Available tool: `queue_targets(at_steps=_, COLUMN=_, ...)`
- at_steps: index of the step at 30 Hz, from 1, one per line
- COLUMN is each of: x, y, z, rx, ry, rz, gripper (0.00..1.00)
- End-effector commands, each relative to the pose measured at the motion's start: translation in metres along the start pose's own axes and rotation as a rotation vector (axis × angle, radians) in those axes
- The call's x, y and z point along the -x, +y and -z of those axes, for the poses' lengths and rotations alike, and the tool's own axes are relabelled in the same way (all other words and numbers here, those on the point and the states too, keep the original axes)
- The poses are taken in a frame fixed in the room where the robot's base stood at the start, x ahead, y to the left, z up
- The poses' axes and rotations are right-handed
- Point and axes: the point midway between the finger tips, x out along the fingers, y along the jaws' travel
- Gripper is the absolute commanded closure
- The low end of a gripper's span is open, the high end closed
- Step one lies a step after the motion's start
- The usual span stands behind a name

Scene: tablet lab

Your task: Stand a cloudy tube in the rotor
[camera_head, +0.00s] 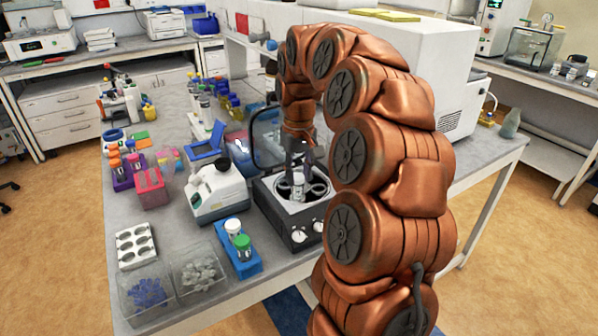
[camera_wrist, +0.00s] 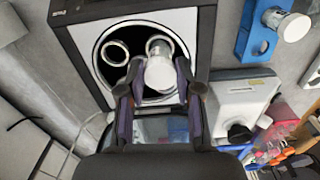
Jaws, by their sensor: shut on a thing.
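My gripper (camera_head: 299,160) is over the open centrifuge (camera_head: 283,225), shut on a white-capped tube (camera_head: 298,180). In the wrist view, the fingers of my gripper (camera_wrist: 158,80) close on both sides of the tube's pale cap (camera_wrist: 159,73). The tube is at the right-hand hole of the rotor (camera_wrist: 106,73); how deep it sits, and whether its contents are cloudy, cannot be told. The rotor's left-hand ring-shaped hole (camera_wrist: 116,53) looks empty. A blue rack (camera_head: 246,267) in front of the centrifuge holds a white-capped tube (camera_head: 232,226) and a green-capped tube (camera_head: 242,242).
Two clear bins (camera_head: 200,275) and a white plate with round wells (camera_head: 135,246) are at the front left. A pink box (camera_head: 150,187) and tube racks stand further left.

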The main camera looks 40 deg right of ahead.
Motion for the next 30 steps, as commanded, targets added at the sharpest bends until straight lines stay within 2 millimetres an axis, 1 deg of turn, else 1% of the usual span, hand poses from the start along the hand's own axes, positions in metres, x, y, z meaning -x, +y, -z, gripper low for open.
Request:
queue_targets(at_steps=13, x=-0.002, y=0.000, z=0.000, rx=0.000, ry=0.000, rz=0.000, gripper=0.88)
queue_targets(at_steps=30, x=-0.015, y=0.000, z=0.000, rx=0.000, ry=0.001, rz=0.000, gripper=0.88)
